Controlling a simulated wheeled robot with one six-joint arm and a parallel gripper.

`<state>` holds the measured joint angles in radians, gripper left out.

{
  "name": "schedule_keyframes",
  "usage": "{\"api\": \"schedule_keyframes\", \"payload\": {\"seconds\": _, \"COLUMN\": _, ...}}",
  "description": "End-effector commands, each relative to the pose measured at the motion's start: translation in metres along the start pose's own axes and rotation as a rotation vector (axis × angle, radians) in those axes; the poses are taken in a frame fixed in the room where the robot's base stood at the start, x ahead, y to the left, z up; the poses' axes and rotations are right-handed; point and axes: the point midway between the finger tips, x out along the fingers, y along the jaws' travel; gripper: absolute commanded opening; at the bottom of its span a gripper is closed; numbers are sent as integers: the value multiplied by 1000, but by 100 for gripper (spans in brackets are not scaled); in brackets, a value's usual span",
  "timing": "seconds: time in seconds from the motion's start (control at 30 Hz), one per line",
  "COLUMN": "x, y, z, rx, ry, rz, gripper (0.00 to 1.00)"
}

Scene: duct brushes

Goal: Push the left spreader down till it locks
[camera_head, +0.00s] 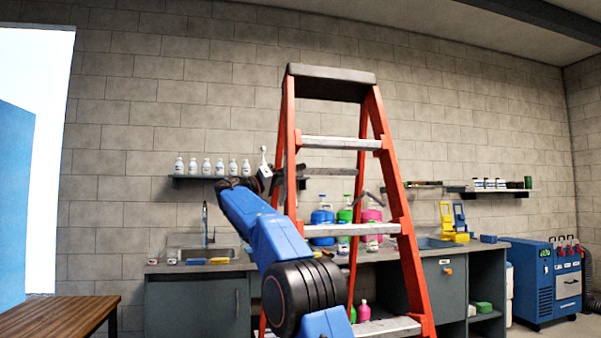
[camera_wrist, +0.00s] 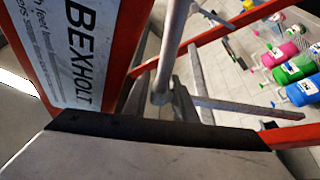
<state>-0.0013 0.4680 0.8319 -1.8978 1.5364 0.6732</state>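An orange stepladder (camera_head: 397,210) stands open in front of me in the head view. My gripper (camera_head: 270,172) is beside its left rail, at about the height of the upper steps. In the wrist view, the left spreader (camera_wrist: 171,45) is a pair of grey bars meeting at a bent joint, so it is not straight. The dark fingers of my gripper (camera_wrist: 162,92) are close around or behind that joint; I cannot tell whether they touch it or how far apart they are. The right spreader (camera_head: 368,199) shows as a bent grey bar in the head view.
The rail with a white BEXHOLT label (camera_wrist: 80,50) is close on the left of the wrist view. A workbench (camera_head: 197,300) with bottles and a sink stands behind the ladder. A wooden table (camera_head: 55,316) is at lower left, and a blue machine (camera_head: 540,280) at right.

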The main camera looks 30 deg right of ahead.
Motion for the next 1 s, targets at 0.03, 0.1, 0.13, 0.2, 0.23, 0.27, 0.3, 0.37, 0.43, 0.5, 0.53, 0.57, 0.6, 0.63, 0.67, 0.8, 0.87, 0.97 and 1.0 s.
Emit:
{"api": "schedule_keyframes", "payload": {"seconds": 0.03, "x": 6, "y": 0, "z": 0, "rx": 0, "ry": -1, "rz": 1, "gripper": 25}}
{"api": "schedule_keyframes", "payload": {"seconds": 0.1, "x": 11, "y": 0, "z": 0, "rx": 1, "ry": -1, "rz": 1, "gripper": 25}}
{"api": "schedule_keyframes", "payload": {"seconds": 0.13, "x": 13, "y": 0, "z": 0, "rx": 1, "ry": -1, "rz": 1, "gripper": 25}}
{"api": "schedule_keyframes", "payload": {"seconds": 0.2, "x": 16, "y": 0, "z": 0, "rx": 1, "ry": 0, "rz": 1, "gripper": 25}}
{"api": "schedule_keyframes", "payload": {"seconds": 0.23, "x": 16, "y": 0, "z": 0, "rx": 0, "ry": 0, "rz": 1, "gripper": 25}}
{"api": "schedule_keyframes", "payload": {"seconds": 0.27, "x": 17, "y": 0, "z": 0, "rx": 0, "ry": 0, "rz": 1, "gripper": 25}}
{"api": "schedule_keyframes", "payload": {"seconds": 0.3, "x": 17, "y": 0, "z": 0, "rx": 0, "ry": 0, "rz": 0, "gripper": 25}}
{"api": "schedule_keyframes", "payload": {"seconds": 0.37, "x": 17, "y": 0, "z": 0, "rx": 0, "ry": 0, "rz": 0, "gripper": 25}}
{"api": "schedule_keyframes", "payload": {"seconds": 0.43, "x": 17, "y": 0, "z": 0, "rx": 0, "ry": 0, "rz": 0, "gripper": 25}}
{"api": "schedule_keyframes", "payload": {"seconds": 0.5, "x": 17, "y": 0, "z": 0, "rx": 0, "ry": 0, "rz": 0, "gripper": 25}}
{"api": "schedule_keyframes", "payload": {"seconds": 0.53, "x": 17, "y": 0, "z": 0, "rx": 0, "ry": 0, "rz": 0, "gripper": 20}}
{"api": "schedule_keyframes", "payload": {"seconds": 0.57, "x": 17, "y": 0, "z": 0, "rx": 0, "ry": 0, "rz": 0, "gripper": 13}}
{"api": "schedule_keyframes", "payload": {"seconds": 0.6, "x": 17, "y": 0, "z": 0, "rx": 0, "ry": 0, "rz": 0, "gripper": 4}}
{"api": "schedule_keyframes", "payload": {"seconds": 0.63, "x": 17, "y": 0, "z": 0, "rx": 0, "ry": 0, "rz": 0, "gripper": 0}}
{"api": "schedule_keyframes", "payload": {"seconds": 0.67, "x": 17, "y": 0, "z": 0, "rx": 0, "ry": 0, "rz": 0, "gripper": 0}}
{"api": "schedule_keyframes", "payload": {"seconds": 0.8, "x": 17, "y": 0, "z": 0, "rx": -1, "ry": 0, "rz": 0, "gripper": 0}}
{"api": "schedule_keyframes", "payload": {"seconds": 0.87, "x": 17, "y": -1, "z": 0, "rx": -5, "ry": 0, "rz": -1, "gripper": 0}}
{"api": "schedule_keyframes", "payload": {"seconds": 0.97, "x": 17, "y": -3, "z": 0, "rx": -21, "ry": 0, "rz": -8, "gripper": 0}}
{"api": "schedule_keyframes", "payload": {"seconds": 1.0, "x": 17, "y": -5, "z": 0, "rx": -30, "ry": 0, "rz": -12, "gripper": 0}}
